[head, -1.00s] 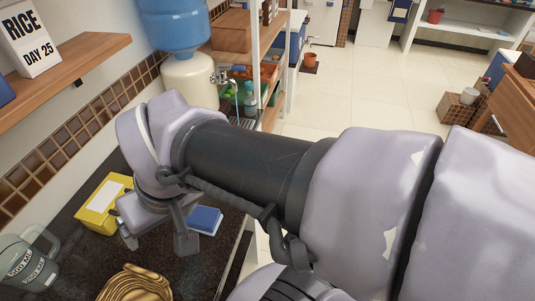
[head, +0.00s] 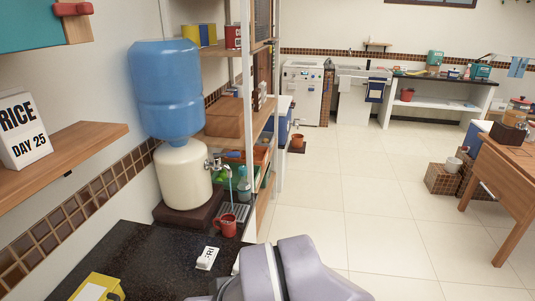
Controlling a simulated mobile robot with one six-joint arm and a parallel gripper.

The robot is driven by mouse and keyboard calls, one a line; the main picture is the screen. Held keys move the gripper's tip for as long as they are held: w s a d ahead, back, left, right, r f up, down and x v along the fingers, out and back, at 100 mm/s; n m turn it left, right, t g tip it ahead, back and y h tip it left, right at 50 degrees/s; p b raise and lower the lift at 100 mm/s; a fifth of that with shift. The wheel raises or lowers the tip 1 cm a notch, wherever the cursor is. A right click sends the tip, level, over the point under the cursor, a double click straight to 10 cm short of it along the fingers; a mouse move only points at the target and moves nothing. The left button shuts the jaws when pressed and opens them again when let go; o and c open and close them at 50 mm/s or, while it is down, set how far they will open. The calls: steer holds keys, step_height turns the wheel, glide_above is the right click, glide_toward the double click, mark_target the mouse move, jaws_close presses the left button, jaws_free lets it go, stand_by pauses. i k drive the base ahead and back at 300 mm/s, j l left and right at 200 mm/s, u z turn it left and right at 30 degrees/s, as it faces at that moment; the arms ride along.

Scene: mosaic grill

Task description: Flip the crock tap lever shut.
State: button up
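The cream crock (head: 183,174) stands on a dark stand at the left, with a blue water bottle (head: 166,90) upside down on top. Its metal tap (head: 215,163) sticks out to the right, near the crock's upper side. The lever is too small to read its position clearly. A thin pale streak, which looks like running water, drops from the tap towards a red mug (head: 226,224) below. My arm shows at the bottom middle, well below and in front of the tap. My gripper is out of the picture.
The dark counter (head: 150,255) holds a white lettered block (head: 207,258) and a yellow box (head: 98,288). A wooden wall shelf (head: 70,146) juts out at left. A shelving rack (head: 247,120) stands right behind the crock. Open tiled floor (head: 350,190) lies to the right.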

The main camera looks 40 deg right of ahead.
mark_target(235, 154)
steer(key=z, duration=0.75)
steer(key=i+l+z, duration=0.25)
steer(key=i+l, duration=0.3)
steer(key=i, duration=0.15)
